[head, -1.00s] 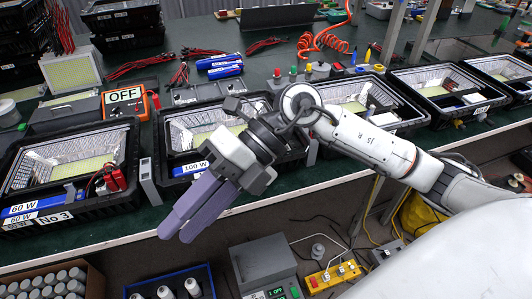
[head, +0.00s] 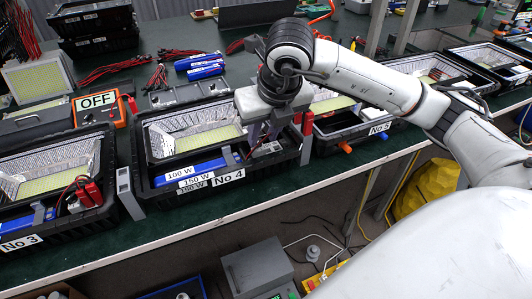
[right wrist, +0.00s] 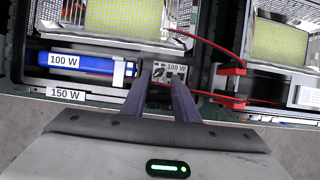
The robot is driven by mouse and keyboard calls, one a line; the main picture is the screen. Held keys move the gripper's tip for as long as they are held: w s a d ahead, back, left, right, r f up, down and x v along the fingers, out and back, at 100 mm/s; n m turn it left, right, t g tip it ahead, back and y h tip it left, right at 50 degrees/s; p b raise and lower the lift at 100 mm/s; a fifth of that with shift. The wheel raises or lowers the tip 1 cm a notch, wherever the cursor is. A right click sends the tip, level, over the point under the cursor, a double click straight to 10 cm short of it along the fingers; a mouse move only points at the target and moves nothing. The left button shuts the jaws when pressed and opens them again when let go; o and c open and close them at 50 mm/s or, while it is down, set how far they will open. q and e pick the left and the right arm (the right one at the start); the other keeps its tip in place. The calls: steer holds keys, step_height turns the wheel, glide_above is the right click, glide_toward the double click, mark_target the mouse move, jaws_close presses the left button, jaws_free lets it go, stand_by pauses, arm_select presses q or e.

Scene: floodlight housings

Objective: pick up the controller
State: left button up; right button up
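The controller (right wrist: 170,74) is a small grey box with a leaf mark and a 100 W label. It sits in the black No 4 housing (head: 228,177), at its front edge right of the blue 100 W pack (right wrist: 85,63). My right gripper (head: 258,140) points down over it in the head view. In the right wrist view its two purple fingers (right wrist: 162,80) stand apart, with the tips at the controller and part of its label between them. Whether they touch it I cannot tell. In the head view my gripper and arm partly hide the controller. My left gripper is not in view.
Red leads (right wrist: 232,72) run just right of the controller. Neighbouring housings stand close on both sides, No 3 (head: 22,242) at left and No 5 (head: 378,129) at right. A grey upright block (head: 125,185) stands between No 3 and No 4. An orange OFF meter (head: 98,107) stands behind.

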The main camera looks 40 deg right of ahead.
mark_target(260, 144)
steer(key=x, duration=0.4)
steer(key=shift+a, duration=0.15)
jaws_close()
arm_select(q)
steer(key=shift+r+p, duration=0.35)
steer(key=shift+p, duration=0.1)
arm_select(e)
step_height(260, 144, up, 10)
steer(key=shift+r, duration=0.2)
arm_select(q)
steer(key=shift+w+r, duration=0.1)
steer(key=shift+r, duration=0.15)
arm_select(e)
steer(key=shift+r, duration=0.35)
